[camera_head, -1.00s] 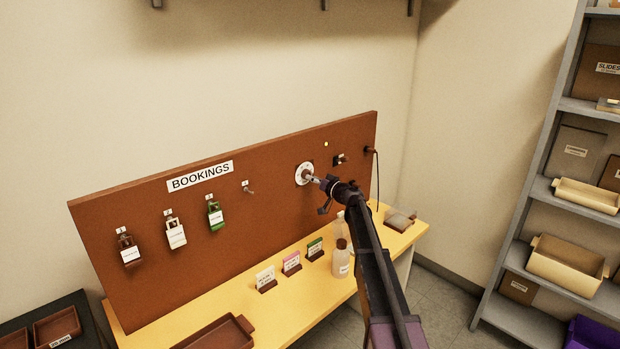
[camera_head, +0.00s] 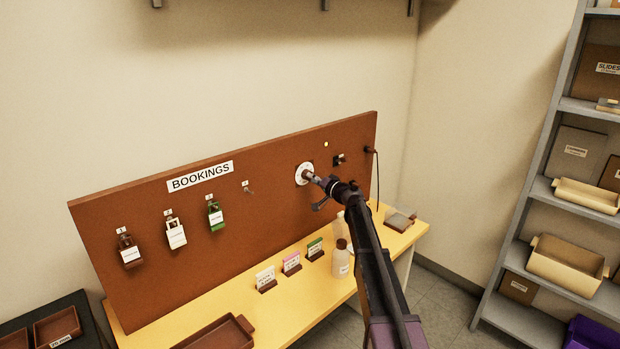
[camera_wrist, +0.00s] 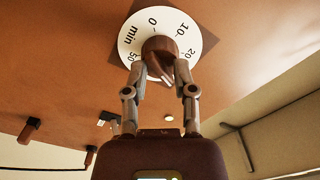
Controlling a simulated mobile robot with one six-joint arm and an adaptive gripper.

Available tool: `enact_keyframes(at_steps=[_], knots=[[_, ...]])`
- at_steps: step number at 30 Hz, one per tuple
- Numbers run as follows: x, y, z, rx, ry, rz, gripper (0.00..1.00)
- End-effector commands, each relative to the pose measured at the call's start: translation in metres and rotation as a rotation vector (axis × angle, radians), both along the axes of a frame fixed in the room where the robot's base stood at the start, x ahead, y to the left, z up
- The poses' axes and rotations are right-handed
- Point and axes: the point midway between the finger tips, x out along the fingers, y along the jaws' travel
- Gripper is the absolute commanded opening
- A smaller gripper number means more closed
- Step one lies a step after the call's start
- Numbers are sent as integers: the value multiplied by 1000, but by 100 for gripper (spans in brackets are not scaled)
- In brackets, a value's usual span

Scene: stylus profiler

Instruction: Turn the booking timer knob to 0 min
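The booking timer knob (camera_wrist: 160,48) is brown and round, on a white dial (camera_wrist: 126,36) with minute marks. In the wrist view, 0 is at the dial's top left, 10 and 20 at the right, 50 at the lower left. In the head view, my gripper (camera_head: 315,181) is at the dial (camera_head: 302,174) and hides most of the knob.
The brown board (camera_head: 270,200) carries a BOOKINGS sign (camera_head: 200,176), several tags on hooks and a small dark fitting (camera_head: 338,160) right of the dial. Below, on the yellow bench (camera_head: 330,290), are small card stands, a bottle (camera_head: 341,260) and a tray (camera_head: 222,335).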

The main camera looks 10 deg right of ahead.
Motion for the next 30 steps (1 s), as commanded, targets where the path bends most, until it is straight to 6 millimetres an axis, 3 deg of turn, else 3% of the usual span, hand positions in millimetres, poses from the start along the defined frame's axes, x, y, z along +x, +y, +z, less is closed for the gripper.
enact_keyframes(at_steps=[6,15,18,19,30], knots=[[0,1,0,104,76,0,34],[0,1,0,119,86,0,34],[0,0,0,119,86,0,5],[0,0,0,118,86,0,0],[0,0,0,87,64,0,0]])
